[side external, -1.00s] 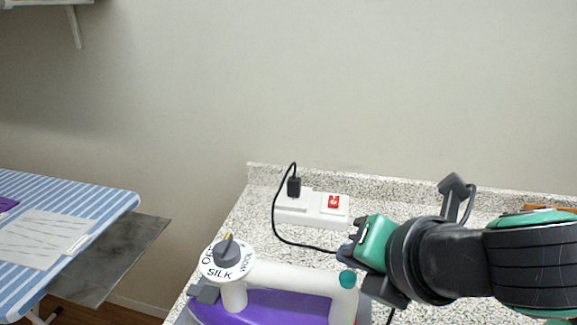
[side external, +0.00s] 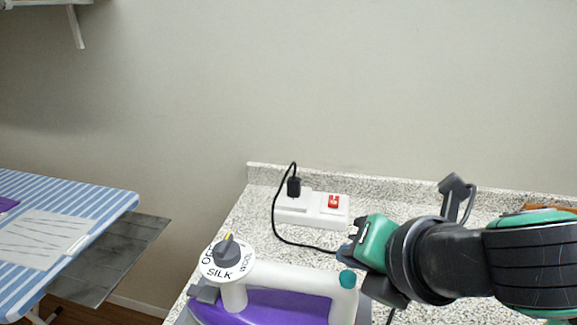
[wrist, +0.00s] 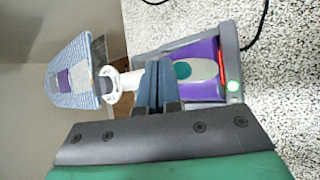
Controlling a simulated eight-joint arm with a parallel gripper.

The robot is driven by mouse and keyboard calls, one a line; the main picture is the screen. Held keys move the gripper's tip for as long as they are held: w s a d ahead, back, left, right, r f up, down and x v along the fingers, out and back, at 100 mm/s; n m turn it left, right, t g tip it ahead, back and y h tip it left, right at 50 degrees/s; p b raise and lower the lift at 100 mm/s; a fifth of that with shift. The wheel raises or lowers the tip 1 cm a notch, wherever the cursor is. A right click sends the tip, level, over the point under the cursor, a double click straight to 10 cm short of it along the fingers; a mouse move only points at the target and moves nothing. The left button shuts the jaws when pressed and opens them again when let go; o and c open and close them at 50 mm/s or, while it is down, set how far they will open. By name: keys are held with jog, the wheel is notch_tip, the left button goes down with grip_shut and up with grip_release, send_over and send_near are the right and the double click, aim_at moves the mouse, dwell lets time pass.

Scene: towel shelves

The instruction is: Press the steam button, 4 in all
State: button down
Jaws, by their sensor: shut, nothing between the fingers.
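A purple and white iron (side external: 270,306) stands on the speckled counter in the side view, and its purple body also shows in the wrist view (wrist: 208,52). The steam button appears to be the round teal cap (side external: 347,279) on the right end of the white handle; it also shows in the wrist view (wrist: 183,70). A dial (side external: 227,255) with fabric names sits at the handle's left end. My gripper (side external: 347,254) is shut and empty, close above the teal cap in the side view. In the wrist view its closed fingers (wrist: 157,85) appear just left of the cap. Contact cannot be seen.
A white power strip (side external: 311,208) with a red switch (side external: 334,201) and a plugged-in black cord (side external: 275,222) lies behind the iron. A striped ironing board (side external: 105,205) stands at left. The wall bounds the counter (side external: 250,210) at the back.

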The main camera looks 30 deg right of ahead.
aim_at(352, 282)
jog(key=shift+f, duration=0.2)
jog(key=shift+f, duration=0.25)
jog(key=shift+f, duration=0.5)
dwell(0.7)
jog(key=shift+r, duration=0.95)
jog(key=shift+r, duration=2.5)
dwell(0.7)
